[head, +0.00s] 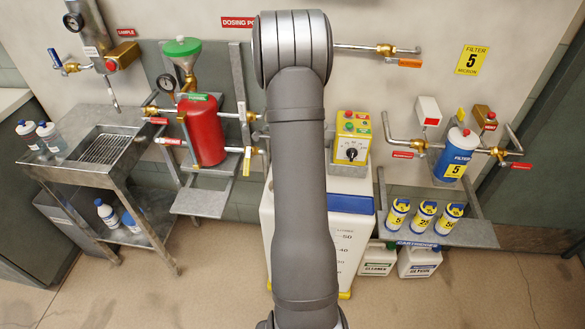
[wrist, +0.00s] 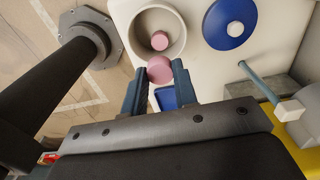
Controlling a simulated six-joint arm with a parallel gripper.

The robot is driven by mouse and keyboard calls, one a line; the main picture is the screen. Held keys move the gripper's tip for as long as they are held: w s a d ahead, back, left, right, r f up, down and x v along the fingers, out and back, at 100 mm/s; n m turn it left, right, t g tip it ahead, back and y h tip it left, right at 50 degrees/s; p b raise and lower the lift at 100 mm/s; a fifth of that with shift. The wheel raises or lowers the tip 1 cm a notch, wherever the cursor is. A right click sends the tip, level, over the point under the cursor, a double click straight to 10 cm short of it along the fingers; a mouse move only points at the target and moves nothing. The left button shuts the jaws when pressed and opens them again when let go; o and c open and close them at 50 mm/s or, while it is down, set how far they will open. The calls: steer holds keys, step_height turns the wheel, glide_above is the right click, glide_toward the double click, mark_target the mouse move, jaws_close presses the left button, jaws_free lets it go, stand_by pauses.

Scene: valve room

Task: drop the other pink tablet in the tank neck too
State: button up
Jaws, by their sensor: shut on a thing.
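In the wrist view, my gripper (wrist: 159,78) is shut on a pink tablet (wrist: 159,69), gripped at the fingertips. It is held close to the near rim of the tank neck (wrist: 118,30), a round white opening in the tank top. Another pink tablet (wrist: 159,41) shows inside the neck. From this angle I cannot tell how high the held tablet is above the rim. In the head view the white tank (head: 352,250) stands behind my arm, which hides the neck, both tablets and my gripper.
A blue disc with a white centre (wrist: 229,28) lies on the tank top right of the neck. A blue dish (wrist: 168,98) shows between my fingers. A blue-grey rod (wrist: 262,80) and the yellow pump box (head: 351,137) stand close on the right. Filter canisters (head: 424,216) stand on a shelf.

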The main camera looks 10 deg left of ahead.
steer(key=shift+f, duration=2.35)
steer(key=o, duration=1)
step_height(320, 180, up, 18)
steer(key=shift+f, duration=0.25)
steer(key=shift+f, duration=0.15)
